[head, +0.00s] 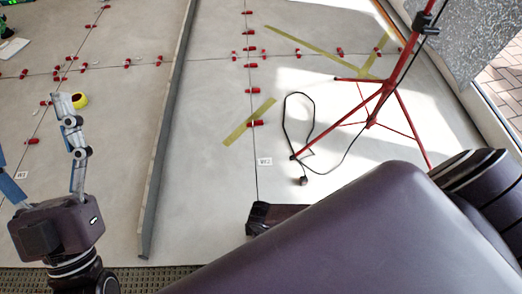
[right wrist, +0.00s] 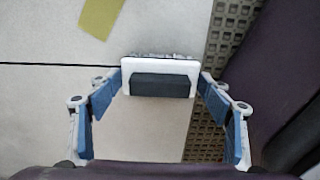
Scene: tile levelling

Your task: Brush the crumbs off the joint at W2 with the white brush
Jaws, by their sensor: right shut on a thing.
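The W2 label (head: 265,161) lies on the pale tiles beside a thin dark joint (head: 256,185) in the head view. No crumbs can be made out on this joint. The white brush (right wrist: 160,66) has a dark grey block on its back and greyish bristles along its far edge. My right gripper (right wrist: 160,82) is shut on the brush, one blue-padded finger at each end. In the right wrist view a dark joint (right wrist: 60,64) runs in from the left towards the brush. In the head view my arm hides the brush. My left gripper (head: 30,125) is open and empty at the left.
A red tripod (head: 380,95) with a black cable (head: 310,128) stands right of W2. A grey upright strip (head: 167,130) runs along the floor left of W2. Yellow tape (head: 250,121) and several red levelling clips (head: 252,90) lie around the joints. A perforated dark strip (right wrist: 225,40) borders the tiles.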

